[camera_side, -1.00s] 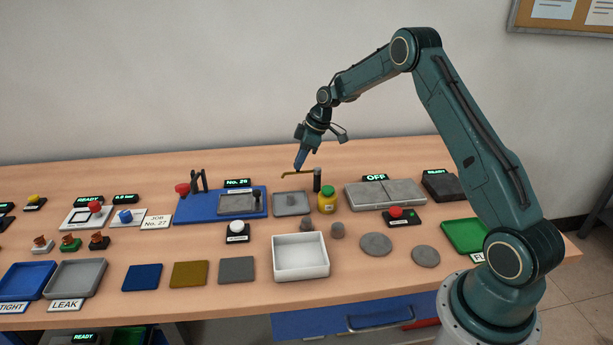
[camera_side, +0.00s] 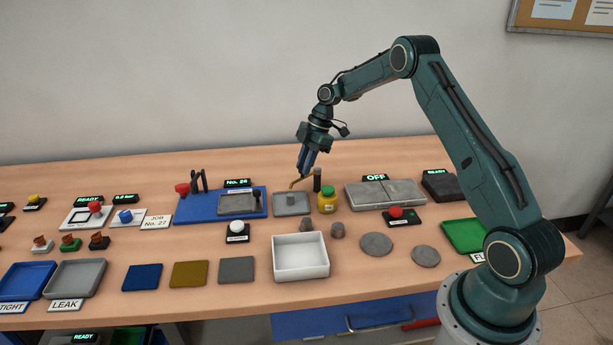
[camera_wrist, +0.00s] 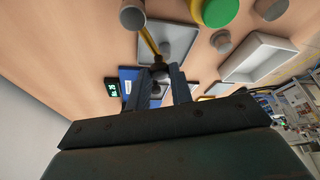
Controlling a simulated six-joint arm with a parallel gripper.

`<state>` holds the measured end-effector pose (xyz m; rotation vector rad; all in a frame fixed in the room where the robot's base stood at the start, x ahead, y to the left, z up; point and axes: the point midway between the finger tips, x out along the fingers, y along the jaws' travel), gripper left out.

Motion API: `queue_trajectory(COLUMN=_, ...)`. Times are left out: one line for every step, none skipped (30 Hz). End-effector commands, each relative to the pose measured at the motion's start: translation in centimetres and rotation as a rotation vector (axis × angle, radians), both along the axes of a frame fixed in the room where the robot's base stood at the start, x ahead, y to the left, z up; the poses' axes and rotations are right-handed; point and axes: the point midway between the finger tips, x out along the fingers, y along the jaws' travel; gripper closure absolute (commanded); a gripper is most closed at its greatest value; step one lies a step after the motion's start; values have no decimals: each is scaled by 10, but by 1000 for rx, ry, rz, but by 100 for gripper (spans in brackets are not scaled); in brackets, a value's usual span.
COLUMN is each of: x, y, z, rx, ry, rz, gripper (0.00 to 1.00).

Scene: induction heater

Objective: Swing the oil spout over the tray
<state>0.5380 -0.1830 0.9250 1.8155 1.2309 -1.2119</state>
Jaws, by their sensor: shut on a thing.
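The oil spout (camera_side: 303,182) is a thin brass-coloured arm on a dark upright post (camera_side: 317,179). It points left and toward the front. My gripper (camera_side: 301,175) is shut on the spout near its free end. In the wrist view the spout (camera_wrist: 148,36) runs from its post to my gripper (camera_wrist: 163,75). The tray (camera_side: 279,209) is shallow and grey, with a small grey piece in it. The spout's free end shows above the tray's back edge. In the wrist view it crosses a corner of the tray (camera_wrist: 182,42); its exact overlap is hard to judge.
A yellow bottle with a green cap (camera_side: 327,201) stands just right of the tray. A blue fixture base (camera_side: 190,207) lies to the left. A white bin (camera_side: 300,269) stands in front. A grey slab (camera_side: 362,194) lies to the right.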

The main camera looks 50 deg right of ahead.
Motion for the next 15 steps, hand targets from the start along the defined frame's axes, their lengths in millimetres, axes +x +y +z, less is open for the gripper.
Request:
queue_trajectory(x=-1, y=0, z=-1, rx=1, ry=3, rz=2, gripper=100)
queue_trajectory(x=-1, y=0, z=-1, rx=1, ry=3, rz=2, gripper=100)
queue_trajectory(x=-1, y=0, z=-1, rx=2, ry=4, rz=3, gripper=100)
queue_trajectory(x=-1, y=0, z=-1, rx=2, ry=4, rz=3, gripper=100)
queue_trajectory(x=-1, y=0, z=-1, rx=2, ry=4, rz=3, gripper=100)
queue_trajectory(x=-1, y=0, z=-1, rx=2, ry=4, rz=3, gripper=100)
queue_trajectory(x=-1, y=0, z=-1, rx=2, ry=4, rz=3, gripper=100)
queue_trajectory(x=-1, y=0, z=-1, rx=2, ry=4, rz=3, gripper=100)
queue_trajectory(x=-1, y=0, z=-1, rx=2, ry=4, rz=2, gripper=74)
queue_trajectory(x=-1, y=0, z=-1, rx=2, ry=4, rz=2, gripper=68)
queue_trajectory(x=-1, y=0, z=-1, rx=2, ry=4, rz=2, gripper=63)
queue_trajectory(x=-1, y=0, z=-1, rx=1, ry=3, rz=2, gripper=56)
queue_trajectory(x=-1, y=0, z=-1, rx=1, ry=3, rz=2, gripper=56)
queue_trajectory(x=-1, y=0, z=-1, rx=1, ry=3, rz=2, gripper=56)
queue_trajectory(x=-1, y=0, z=-1, rx=1, ry=3, rz=1, gripper=56)
